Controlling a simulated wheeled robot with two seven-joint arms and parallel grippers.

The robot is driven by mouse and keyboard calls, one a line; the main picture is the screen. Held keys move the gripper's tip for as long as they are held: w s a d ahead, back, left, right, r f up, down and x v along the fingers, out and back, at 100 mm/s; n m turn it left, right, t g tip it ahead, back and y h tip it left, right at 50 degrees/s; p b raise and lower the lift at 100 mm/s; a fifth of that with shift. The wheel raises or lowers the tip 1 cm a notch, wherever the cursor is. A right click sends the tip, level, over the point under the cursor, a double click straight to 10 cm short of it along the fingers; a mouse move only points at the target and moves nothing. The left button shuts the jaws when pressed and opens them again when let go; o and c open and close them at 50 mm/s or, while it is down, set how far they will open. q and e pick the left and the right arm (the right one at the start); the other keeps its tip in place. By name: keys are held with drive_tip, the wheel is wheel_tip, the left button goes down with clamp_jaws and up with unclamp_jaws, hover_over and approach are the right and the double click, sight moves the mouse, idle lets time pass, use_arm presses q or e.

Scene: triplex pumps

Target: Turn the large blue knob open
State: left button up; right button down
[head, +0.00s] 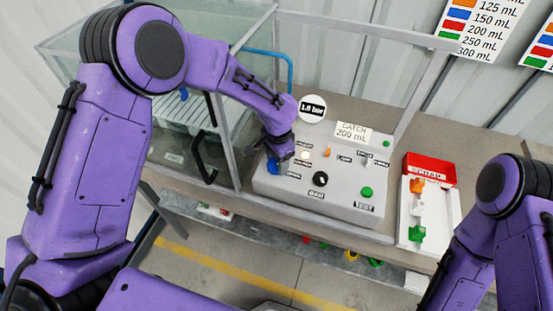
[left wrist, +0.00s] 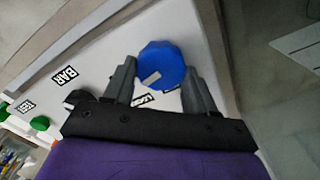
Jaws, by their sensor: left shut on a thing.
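The large blue knob (head: 272,167) is at the left front of the grey control panel (head: 330,206), mostly hidden under my left gripper (head: 279,158) in the head view. In the left wrist view the knob (left wrist: 164,62) is faceted, with a white mark near its lower left edge. My left gripper's two grey fingers stand on either side of it, shut on the knob. My right arm shows at the right edge of the head view, but its gripper is out of the picture.
The panel also bears a black knob (head: 320,178), a green button (head: 366,192) and small switches. A glass tank with a black handle (head: 205,160) stands at the left. A red and white scrap tray (head: 430,168) lies at the right.

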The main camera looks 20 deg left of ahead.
use_arm(q)
drive_tip(key=shift+d+m, duration=0.1)
drive_tip(key=shift+m, duration=1)
drive_tip(key=o, duration=1)
drive_tip(key=shift+o, duration=0.2)
drive_tip(key=shift+r, duration=0.1)
wheel_tip(320, 180, up, 10)
drive_tip(key=b, duration=0.2)
drive_tip(key=shift+r+b, duration=0.15)
drive_tip(key=shift+b, duration=0.2)
